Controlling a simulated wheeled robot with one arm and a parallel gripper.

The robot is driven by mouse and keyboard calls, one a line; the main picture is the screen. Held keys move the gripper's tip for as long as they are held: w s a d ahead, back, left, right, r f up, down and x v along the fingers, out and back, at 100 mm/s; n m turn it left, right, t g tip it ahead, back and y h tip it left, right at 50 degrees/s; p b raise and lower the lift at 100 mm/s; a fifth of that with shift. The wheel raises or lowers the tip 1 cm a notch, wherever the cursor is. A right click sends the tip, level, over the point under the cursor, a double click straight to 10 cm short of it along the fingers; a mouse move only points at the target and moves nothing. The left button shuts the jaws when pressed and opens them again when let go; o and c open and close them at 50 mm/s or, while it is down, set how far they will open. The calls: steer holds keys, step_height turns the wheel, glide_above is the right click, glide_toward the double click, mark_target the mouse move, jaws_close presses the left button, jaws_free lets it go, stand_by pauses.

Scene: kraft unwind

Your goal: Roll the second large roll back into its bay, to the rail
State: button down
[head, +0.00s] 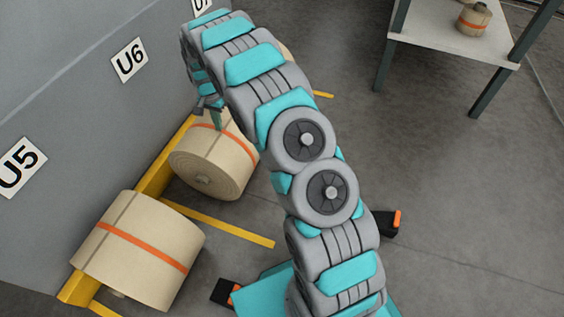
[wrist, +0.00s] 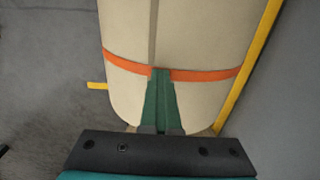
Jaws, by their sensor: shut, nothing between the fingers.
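A large kraft roll (head: 225,168) with an orange band lies on its side in front of the U6 sign, its end face toward the camera. In the wrist view the same roll (wrist: 195,35) fills the middle, with the yellow rail (wrist: 252,62) close along its right side. I cannot tell whether roll and rail touch. My gripper (head: 217,122) is at the roll's upper side, partly behind my arm in the head view. In the wrist view its green fingers (wrist: 160,72) are together, empty, over the roll near the orange band. Contact with the roll cannot be told.
Another large roll (head: 138,250) lies at the rail below the U5 sign (head: 20,167). A third roll is mostly hidden behind my arm. A yellow floor bar (head: 220,223) runs between bays. A table (head: 450,45) with a small roll (head: 474,19) stands at upper right. Floor on the right is clear.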

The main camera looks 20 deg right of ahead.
mark_target(204, 126)
steer(key=shift+w+a+f, duration=0.3)
steer(key=shift+a+f, duration=0.1)
steer(key=shift+a, duration=0.1)
steer(key=shift+w+a+r, duration=0.15)
steer(key=shift+w+a, duration=0.7)
steer(key=shift+w, duration=0.05)
steer(key=shift+w+a+r, duration=0.15)
steer(key=shift+w+a, duration=0.65)
steer(key=shift+w+r, duration=0.1)
steer(key=shift+r, duration=0.15)
steer(key=shift+r+p, duration=0.55)
steer(key=shift+r, duration=1.9)
